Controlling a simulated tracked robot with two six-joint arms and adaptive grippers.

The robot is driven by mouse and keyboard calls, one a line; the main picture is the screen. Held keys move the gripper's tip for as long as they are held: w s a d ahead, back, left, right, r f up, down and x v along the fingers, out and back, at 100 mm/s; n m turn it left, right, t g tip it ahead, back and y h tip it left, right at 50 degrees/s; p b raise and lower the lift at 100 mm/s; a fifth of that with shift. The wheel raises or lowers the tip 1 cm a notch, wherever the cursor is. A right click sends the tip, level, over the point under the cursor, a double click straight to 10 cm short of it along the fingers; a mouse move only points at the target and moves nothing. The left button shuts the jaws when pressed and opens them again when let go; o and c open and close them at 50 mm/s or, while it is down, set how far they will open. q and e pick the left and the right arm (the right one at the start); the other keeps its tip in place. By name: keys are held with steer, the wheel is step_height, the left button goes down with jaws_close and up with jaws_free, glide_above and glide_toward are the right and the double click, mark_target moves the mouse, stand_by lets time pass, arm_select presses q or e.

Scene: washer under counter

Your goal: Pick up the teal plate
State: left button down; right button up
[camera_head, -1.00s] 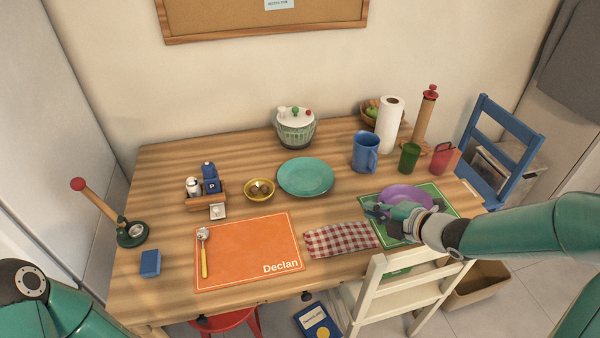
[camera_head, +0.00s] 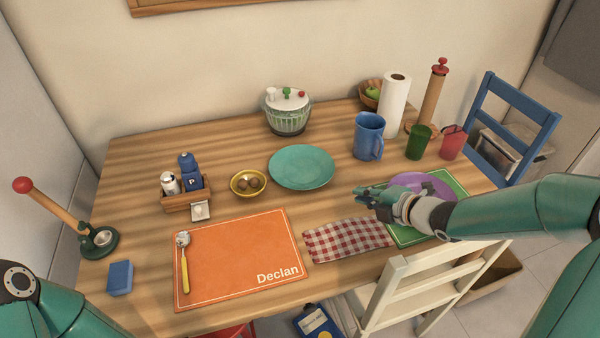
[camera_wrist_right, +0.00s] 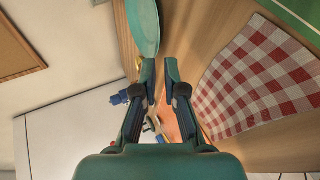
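The teal plate (camera_head: 301,167) lies flat on the wooden table, at the middle toward the back. It also shows in the right wrist view (camera_wrist_right: 144,24) at the top, just beyond the fingertips. My right gripper (camera_head: 362,194) is over the table at the right, to the lower right of the teal plate and apart from it. In the right wrist view its two fingers (camera_wrist_right: 160,72) stand apart with nothing between them, so it is open. My left arm shows at the lower left in the head view, but its gripper is out of view.
A purple plate (camera_head: 420,184) on a green mat lies partly behind my right gripper. A checkered cloth (camera_head: 347,239), blue mug (camera_head: 368,136), yellow bowl (camera_head: 248,183) and salad spinner (camera_head: 288,112) surround the teal plate. An orange mat (camera_head: 240,258) lies front left. A white chair (camera_head: 430,275) stands in front.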

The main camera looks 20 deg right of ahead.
glide_toward(321, 183)
steer(key=x, duration=0.3)
steer(key=shift+w+f, duration=0.3)
steer(key=shift+p+x, duration=0.5)
steer(key=shift+x, duration=2.2)
steer(key=shift+s+a, duration=0.1)
steer(key=shift+a, duration=0.05)
jaws_close()
steer(key=shift+r, duration=0.1)
